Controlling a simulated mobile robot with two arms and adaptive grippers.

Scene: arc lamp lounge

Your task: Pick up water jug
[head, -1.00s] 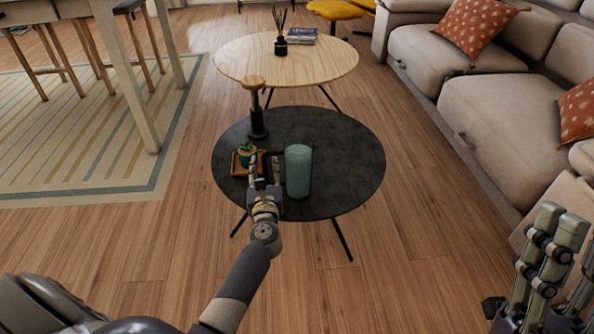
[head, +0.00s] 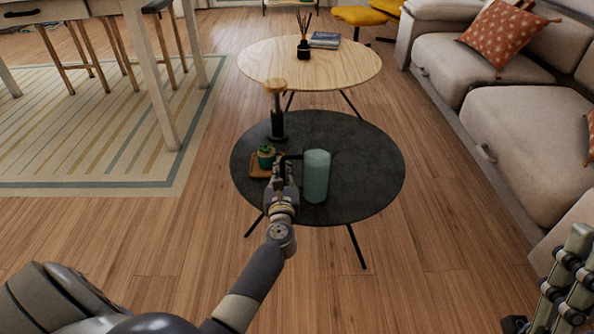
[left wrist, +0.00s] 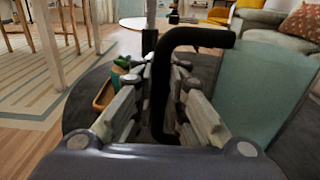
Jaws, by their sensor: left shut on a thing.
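The water jug (head: 316,177) is a pale green, tall cylinder with a black handle, standing upright on the round dark table (head: 365,150). My left gripper (head: 282,172) is at the jug's left side, shut on its handle. In the left wrist view the black handle (left wrist: 192,38) curves down between the fingers, and the green jug body (left wrist: 262,90) is just to their right. The handle's lower part is partly hidden by the fingers. My right gripper (head: 566,285) is at the lower right edge, cut off and away from the table.
A small green plant (head: 266,155) on a wooden tray (head: 257,171) is close left of my left gripper. A dark grinder-like object with a wooden top (head: 276,106) stands behind. A light wooden table (head: 310,62) is farther back. A sofa (head: 500,115) lines the right.

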